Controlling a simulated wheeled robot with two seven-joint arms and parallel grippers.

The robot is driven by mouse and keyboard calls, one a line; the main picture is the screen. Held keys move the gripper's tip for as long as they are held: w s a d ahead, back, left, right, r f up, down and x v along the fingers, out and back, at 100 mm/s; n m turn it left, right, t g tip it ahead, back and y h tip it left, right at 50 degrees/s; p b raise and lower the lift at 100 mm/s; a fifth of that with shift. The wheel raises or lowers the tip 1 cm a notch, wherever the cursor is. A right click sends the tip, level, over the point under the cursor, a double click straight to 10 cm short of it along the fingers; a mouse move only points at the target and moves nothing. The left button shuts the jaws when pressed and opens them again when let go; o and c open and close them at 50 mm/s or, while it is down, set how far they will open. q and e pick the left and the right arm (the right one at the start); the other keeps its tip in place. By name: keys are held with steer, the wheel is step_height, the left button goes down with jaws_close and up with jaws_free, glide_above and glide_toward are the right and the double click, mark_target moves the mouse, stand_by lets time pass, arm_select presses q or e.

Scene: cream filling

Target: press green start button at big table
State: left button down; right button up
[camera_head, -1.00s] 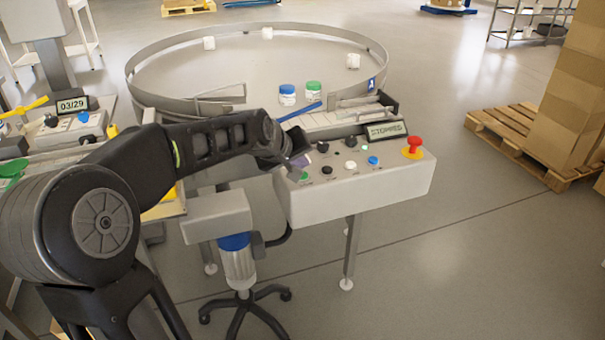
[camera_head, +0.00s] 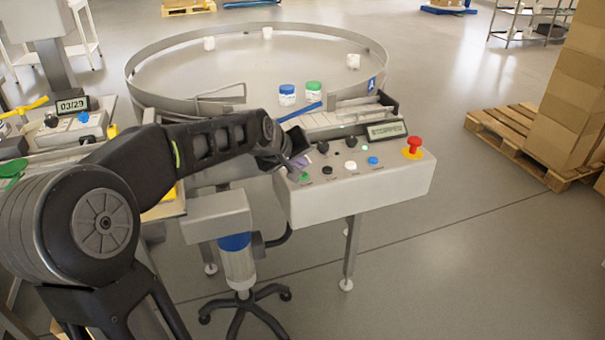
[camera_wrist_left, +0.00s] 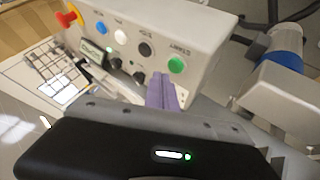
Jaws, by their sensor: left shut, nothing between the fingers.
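The green start button (camera_head: 304,176) sits at the left of the front face of a light grey control box (camera_head: 400,184) at the big round table. In the left wrist view the green button (camera_wrist_left: 176,65) is in plain sight, just above and right of my purple fingertips. My left gripper (camera_head: 300,162) is shut and empty, with its fingertips close above the button; it also shows in the left wrist view (camera_wrist_left: 162,88). I see a gap between tips and button in the wrist view. My right gripper is out of view.
Black, white and blue knobs and a red emergency button (camera_head: 414,146) share the panel. A small display (camera_head: 386,131) stands behind them. Jars with blue (camera_head: 287,94) and green (camera_head: 313,93) lids stand on the round table (camera_head: 250,75). Boxes on a pallet (camera_head: 515,135) stand at right.

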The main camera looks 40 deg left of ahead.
arm_select(q)
steer(key=shift+f, duration=0.1)
stand_by(0.3)
steer(key=shift+f+b, duration=0.35)
